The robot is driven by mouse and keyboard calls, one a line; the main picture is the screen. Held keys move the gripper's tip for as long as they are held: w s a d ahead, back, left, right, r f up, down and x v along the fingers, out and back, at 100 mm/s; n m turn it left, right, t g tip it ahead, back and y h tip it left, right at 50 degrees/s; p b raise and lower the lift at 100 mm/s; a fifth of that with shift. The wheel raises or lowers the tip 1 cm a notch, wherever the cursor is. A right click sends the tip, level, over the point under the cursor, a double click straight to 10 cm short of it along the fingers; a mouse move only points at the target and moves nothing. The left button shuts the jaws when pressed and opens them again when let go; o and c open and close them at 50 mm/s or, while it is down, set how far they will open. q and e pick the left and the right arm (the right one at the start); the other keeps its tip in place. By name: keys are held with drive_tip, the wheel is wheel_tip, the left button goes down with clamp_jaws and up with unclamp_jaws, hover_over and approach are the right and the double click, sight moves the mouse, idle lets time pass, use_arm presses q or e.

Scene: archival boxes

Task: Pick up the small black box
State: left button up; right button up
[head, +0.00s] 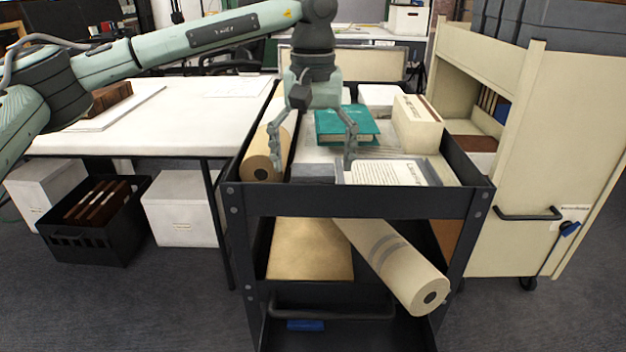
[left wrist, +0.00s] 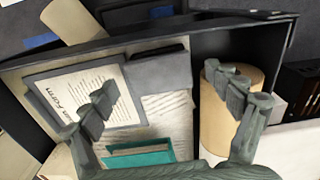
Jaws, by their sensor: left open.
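The small black box (head: 313,172), dark grey in this light, lies flat on the top tray of the dark cart (head: 350,201), near its front wall. It also shows in the left wrist view (left wrist: 160,70), at the top middle. My left gripper (head: 314,160) points down over the cart, open and empty, with one finger to each side of the box. In the left wrist view, its fingers (left wrist: 162,84) are spread below and to both sides of the box. The gap between fingertips and box is hard to judge. My right gripper is not in view.
Close to the box are a printed form (head: 390,172) on the right, a paper roll (head: 256,168) on the left, and a teal book (head: 347,124) behind. A cream box (head: 417,122) stands at the tray's right. A white table (head: 190,125) is left of the cart.

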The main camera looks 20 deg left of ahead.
use_arm(q)
wheel_tip(320, 180, down, 2)
drive_tip(key=shift+f, duration=0.15)
drive_tip(key=c, duration=1.2)
drive_tip(key=shift+c, duration=0.2)
